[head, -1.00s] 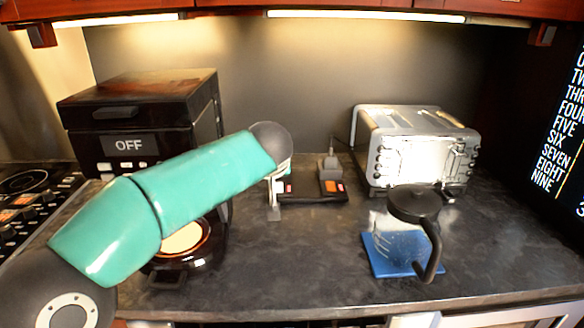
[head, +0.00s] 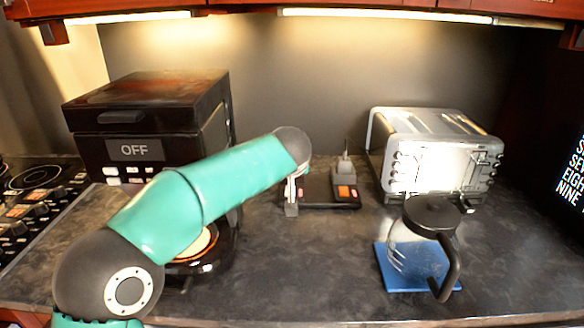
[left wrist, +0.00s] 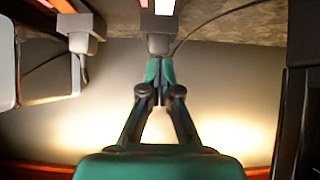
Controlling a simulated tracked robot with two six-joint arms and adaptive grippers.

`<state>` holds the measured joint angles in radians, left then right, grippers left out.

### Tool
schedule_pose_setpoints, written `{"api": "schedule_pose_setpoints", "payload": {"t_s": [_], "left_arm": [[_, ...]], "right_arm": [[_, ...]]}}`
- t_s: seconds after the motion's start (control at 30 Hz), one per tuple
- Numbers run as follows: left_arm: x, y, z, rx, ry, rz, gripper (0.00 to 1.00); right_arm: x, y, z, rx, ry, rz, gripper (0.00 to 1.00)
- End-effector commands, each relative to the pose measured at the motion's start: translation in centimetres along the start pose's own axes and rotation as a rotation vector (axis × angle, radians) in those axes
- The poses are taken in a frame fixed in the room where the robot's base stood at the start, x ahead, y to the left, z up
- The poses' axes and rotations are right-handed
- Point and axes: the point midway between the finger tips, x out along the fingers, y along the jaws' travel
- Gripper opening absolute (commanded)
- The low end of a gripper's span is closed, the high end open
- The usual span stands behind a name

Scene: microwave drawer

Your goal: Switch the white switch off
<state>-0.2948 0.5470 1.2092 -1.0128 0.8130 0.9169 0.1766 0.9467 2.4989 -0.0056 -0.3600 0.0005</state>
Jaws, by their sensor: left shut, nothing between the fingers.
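The power strip (head: 332,206) lies on the counter near the back wall, with a plug block (head: 345,165) and an orange-red lit switch (head: 345,192) on its right side. My left gripper (head: 291,208) points down at the strip's left end and hides part of it. In the left wrist view, which is upside down, my left gripper (left wrist: 159,70) is shut and empty, its tips overlapping a grey plug (left wrist: 158,44). A white switch (left wrist: 165,7) with a red strip beside it shows just beyond that plug, cut by the top edge. I cannot tell whether the fingers touch the plug. My right gripper is not in view.
A black microwave (head: 148,125) showing OFF stands at the left, with a round black appliance (head: 203,262) before it. A silver toaster (head: 430,155) stands right of the strip. A glass jug with black lid (head: 430,215) stands on a blue mat (head: 400,278). The front middle counter is clear.

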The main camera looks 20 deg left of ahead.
Motion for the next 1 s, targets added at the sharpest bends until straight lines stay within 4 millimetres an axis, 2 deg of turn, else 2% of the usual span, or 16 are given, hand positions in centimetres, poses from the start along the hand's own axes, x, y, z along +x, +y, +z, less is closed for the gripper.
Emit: {"api": "schedule_pose_setpoints", "payload": {"t_s": [0.3,0.4,0.6,1.0], "left_arm": [[6.5,-0.1,-0.1,0.000,-0.002,-0.003,0.00],[7.6,-0.1,1.4,0.002,-0.002,-0.001,0.00],[8.8,-0.1,2.6,0.000,0.000,-0.001,0.00],[9.0,-0.2,2.9,-0.001,-0.001,-0.002,0.00]], "right_arm": [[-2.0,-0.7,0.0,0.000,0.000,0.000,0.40],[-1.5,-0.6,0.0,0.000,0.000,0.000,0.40],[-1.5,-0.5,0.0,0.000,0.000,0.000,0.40],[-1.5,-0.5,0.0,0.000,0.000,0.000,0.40]]}}
